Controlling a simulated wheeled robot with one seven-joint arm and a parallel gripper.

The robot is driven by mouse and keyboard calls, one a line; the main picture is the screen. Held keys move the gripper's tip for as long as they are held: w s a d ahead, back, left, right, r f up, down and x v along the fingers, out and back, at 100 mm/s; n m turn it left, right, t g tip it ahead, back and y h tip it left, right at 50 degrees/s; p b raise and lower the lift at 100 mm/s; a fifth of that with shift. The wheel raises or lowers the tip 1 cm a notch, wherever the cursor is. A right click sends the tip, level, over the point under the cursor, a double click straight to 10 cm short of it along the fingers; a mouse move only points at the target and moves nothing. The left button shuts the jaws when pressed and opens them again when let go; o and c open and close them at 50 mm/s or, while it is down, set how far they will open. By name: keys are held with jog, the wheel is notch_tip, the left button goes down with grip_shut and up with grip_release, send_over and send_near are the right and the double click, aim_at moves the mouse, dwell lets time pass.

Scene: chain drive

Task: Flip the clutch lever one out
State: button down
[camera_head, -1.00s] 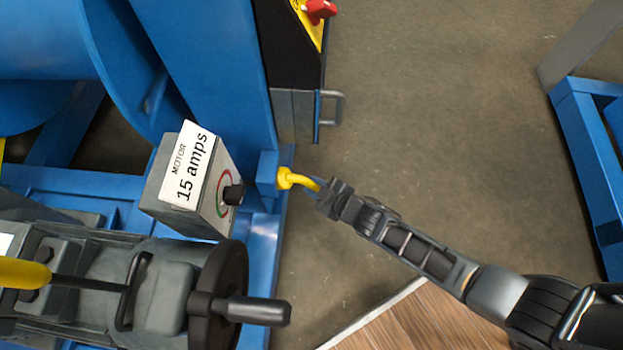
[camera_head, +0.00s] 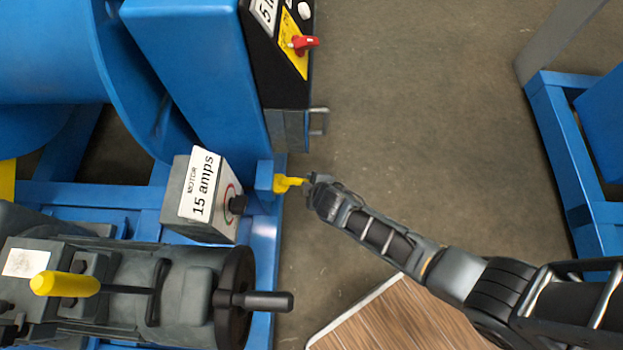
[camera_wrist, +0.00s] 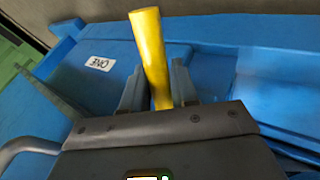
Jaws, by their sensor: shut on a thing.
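The clutch lever is a short yellow bent handle (camera_head: 285,184) on a blue bracket at the corner of the blue frame. In the wrist view the yellow lever (camera_wrist: 150,55) runs between the two fingers, and a white label reading ONE (camera_wrist: 100,63) sits on the blue part to its left. My gripper (camera_head: 308,183) is shut on the lever's outer end, which the fingers partly hide. The wrist view also shows my gripper (camera_wrist: 157,92) with a finger on each side of the lever.
A grey motor box (camera_head: 208,200) marked 15 amps stands left of the lever. A black crank handle (camera_head: 262,301) and another yellow handle (camera_head: 65,284) are at lower left. A panel with a red switch (camera_head: 305,43) is above. Open floor (camera_head: 430,130) lies to the right.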

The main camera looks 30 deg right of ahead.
dwell(0.3)
jog(key=c, duration=1)
grip_release()
jog(key=shift+c, duration=0.2)
jog(key=shift+r, duration=0.15)
jog(key=d+p+v, duration=0.1)
jog(key=p+v, duration=0.2)
jog(key=v, duration=0.4)
jog(key=shift+s+a+r, duration=0.2)
jog(key=shift+s+a, duration=0.05)
jog(key=shift+a, duration=0.25)
